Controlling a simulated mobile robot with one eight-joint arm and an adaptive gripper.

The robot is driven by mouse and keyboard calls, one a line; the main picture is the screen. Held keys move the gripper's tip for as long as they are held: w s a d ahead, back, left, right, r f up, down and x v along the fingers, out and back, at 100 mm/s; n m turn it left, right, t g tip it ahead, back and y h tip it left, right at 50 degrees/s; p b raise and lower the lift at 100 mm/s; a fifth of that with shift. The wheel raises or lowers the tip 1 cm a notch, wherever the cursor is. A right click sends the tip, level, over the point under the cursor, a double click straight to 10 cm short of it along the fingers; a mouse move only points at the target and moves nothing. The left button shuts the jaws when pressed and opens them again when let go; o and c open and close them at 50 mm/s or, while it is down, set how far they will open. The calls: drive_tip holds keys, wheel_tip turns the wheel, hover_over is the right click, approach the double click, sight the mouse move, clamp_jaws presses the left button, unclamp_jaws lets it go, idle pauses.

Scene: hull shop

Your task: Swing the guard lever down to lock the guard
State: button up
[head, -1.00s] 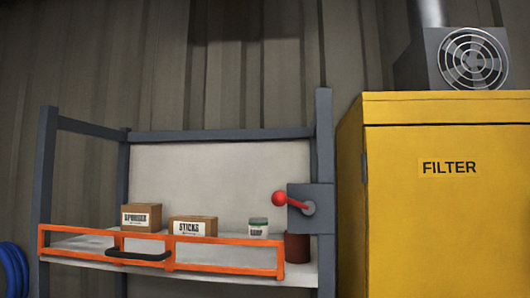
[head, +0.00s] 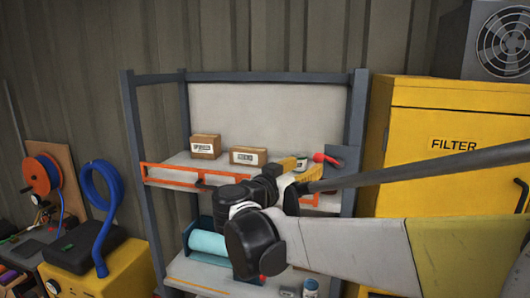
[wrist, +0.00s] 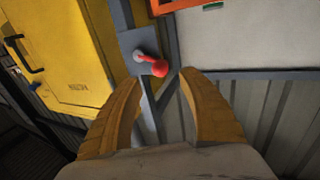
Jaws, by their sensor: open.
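The guard lever is a red arm with a red ball knob (wrist: 159,68) on a grey pivot plate (wrist: 133,42) fixed to the shelf's right post. In the head view the lever (head: 324,158) points left from its pivot, roughly level, and is partly behind my gripper. My gripper (wrist: 161,80) has two yellow fingers spread apart and empty. In the wrist view the red ball shows between the fingertips, apparently just beyond them; contact is not clear.
Two cardboard boxes (head: 205,146) (head: 248,156) sit on the upper shelf. A yellow filter cabinet (head: 432,110) stands close on the right. A teal roll (head: 208,244) lies on the lower shelf. A yellow unit with a blue hose (head: 104,205) stands at left.

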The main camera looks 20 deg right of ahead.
sight(316, 160)
drive_tip(key=p+x, duration=0.1)
drive_tip(key=x, duration=0.7)
drive_tip(key=shift+a, duration=0.1)
clamp_jaws()
